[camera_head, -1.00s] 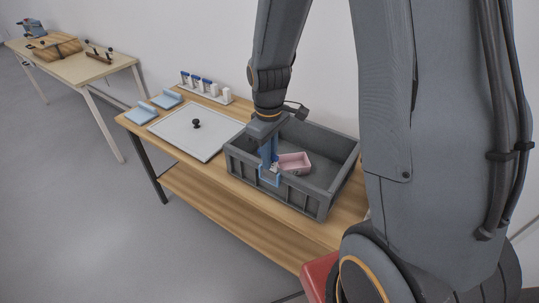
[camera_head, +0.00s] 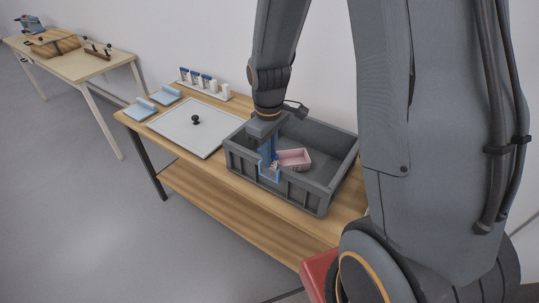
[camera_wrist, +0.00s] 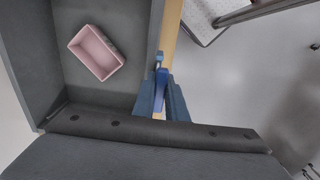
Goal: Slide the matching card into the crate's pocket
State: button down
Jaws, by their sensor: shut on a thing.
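The grey crate (camera_head: 300,189) stands on the wooden table. Its pocket (camera_head: 268,178), a light-blue frame, is on the outside of the near wall. My gripper (camera_head: 268,156) points down at that wall, just above the pocket. In the wrist view my gripper (camera_wrist: 161,90) is shut on a small blue card (camera_wrist: 161,75), which lies along the crate wall (camera_wrist: 154,45). The fingers hide most of the card. I cannot tell whether its lower edge is inside the pocket, or what marking it bears.
A pink box (camera_head: 293,158) lies inside the crate. Left of the crate is a flat grey lid (camera_head: 180,130) with a black knob. Another table (camera_head: 85,66) stands far left.

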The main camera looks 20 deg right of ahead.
jog(key=shift+f+b, duration=0.3)
jog(key=shift+f, duration=0.35)
jog(key=shift+f, duration=0.1)
jog(key=c, duration=1.7)
grip_release()
jog(key=shift+s, duration=0.1)
jog(key=shift+a+r+b, duration=0.1)
jog(key=shift+r+b, duration=0.6)
jog(key=shift+r, duration=3.35)
jog(key=s+m, duration=0.3)
jog(key=s, duration=0.1)
jog(key=s+m+t, duration=0.1)
jog(key=s+m, duration=0.3)
jog(key=s, duration=0.1)
jog(key=shift+f, duration=0.15)
